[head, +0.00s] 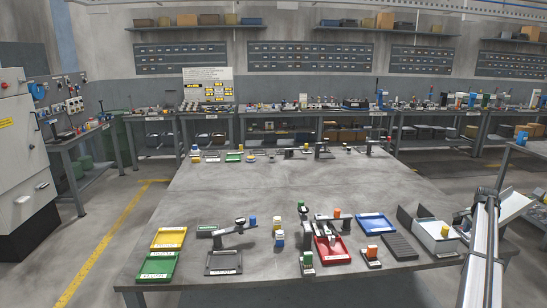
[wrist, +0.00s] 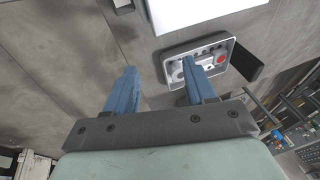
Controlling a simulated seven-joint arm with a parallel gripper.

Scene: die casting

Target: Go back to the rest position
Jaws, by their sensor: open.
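My gripper (wrist: 159,66) shows in the wrist view with its two blue fingers spread apart. It is open, and nothing is between the fingers. Past the right fingertip is a pale panel (wrist: 219,44) with a red round part and grey parts on it. The right finger covers part of this panel. I cannot make out my gripper in the head view. No mark of a rest position shows.
The grey table (head: 270,190) holds a yellow tray (head: 169,238), a green tray (head: 157,267), a red tray (head: 331,250), a blue tray (head: 377,224) and small parts near its front. Its middle is largely clear. A pale rail-like structure (head: 484,255) stands at the right.

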